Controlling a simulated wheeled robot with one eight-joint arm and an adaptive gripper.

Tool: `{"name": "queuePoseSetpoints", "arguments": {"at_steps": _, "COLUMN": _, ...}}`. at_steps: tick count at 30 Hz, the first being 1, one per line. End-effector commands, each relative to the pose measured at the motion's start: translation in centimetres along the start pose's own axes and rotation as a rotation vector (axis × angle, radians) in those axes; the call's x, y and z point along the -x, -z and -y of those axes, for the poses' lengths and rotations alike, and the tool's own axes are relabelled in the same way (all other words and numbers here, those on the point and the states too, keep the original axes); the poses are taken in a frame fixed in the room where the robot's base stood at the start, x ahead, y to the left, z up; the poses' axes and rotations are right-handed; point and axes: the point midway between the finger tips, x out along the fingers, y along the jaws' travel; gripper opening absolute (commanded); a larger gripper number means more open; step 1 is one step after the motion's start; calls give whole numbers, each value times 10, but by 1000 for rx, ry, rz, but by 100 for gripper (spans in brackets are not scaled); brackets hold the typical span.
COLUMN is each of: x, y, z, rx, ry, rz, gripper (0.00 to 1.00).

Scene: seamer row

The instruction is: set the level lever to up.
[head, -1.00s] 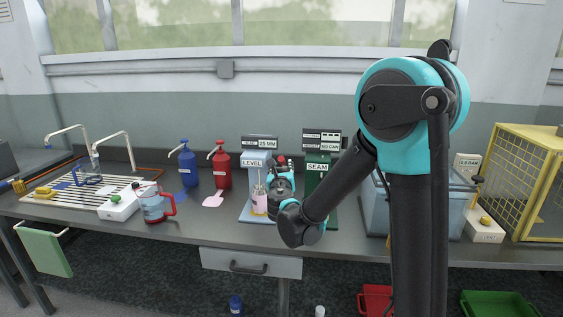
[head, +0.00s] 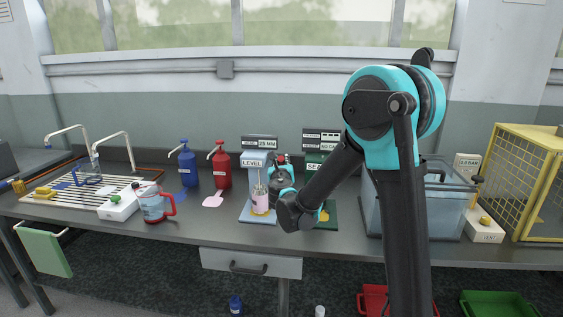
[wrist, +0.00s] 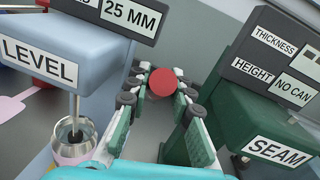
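The level station is a pale blue machine (head: 257,180) with a LEVEL label and a 25 MM display. It stands left of my gripper (head: 281,168), and its side shows in the wrist view (wrist: 95,75). A round red knob (wrist: 162,82), apparently the level lever's, shows between the far ends of my fingers. My gripper (wrist: 160,105) is open, with a green-padded finger on each side of the knob. I cannot tell whether either finger touches it. The lever's arm and its setting are hidden. A can (wrist: 72,140) stands under the level station's nozzle.
The green SEAM machine (wrist: 255,115) stands close on the right of my gripper. Red (head: 221,165) and blue (head: 188,164) pump bottles and a red-handled jug (head: 152,205) stand to the left. A clear tank (head: 440,205) stands to the right.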

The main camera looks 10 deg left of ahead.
Motion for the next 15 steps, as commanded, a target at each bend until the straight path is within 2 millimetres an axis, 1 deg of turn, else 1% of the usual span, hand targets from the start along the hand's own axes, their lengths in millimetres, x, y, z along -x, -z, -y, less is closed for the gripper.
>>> {"name": "queuePoseSetpoints", "arguments": {"at_steps": 1, "x": 0, "y": 0, "z": 0, "rx": 0, "ry": 0, "rz": 0, "gripper": 7}}
{"name": "queuePoseSetpoints", "arguments": {"at_steps": 3, "x": 0, "y": 0, "z": 0, "rx": 0, "ry": 0, "rz": 0, "gripper": 0}}
{"name": "queuePoseSetpoints", "arguments": {"at_steps": 15, "x": -2, "y": -2, "z": 1, "rx": -2, "ry": -1, "rz": -17, "gripper": 0}}
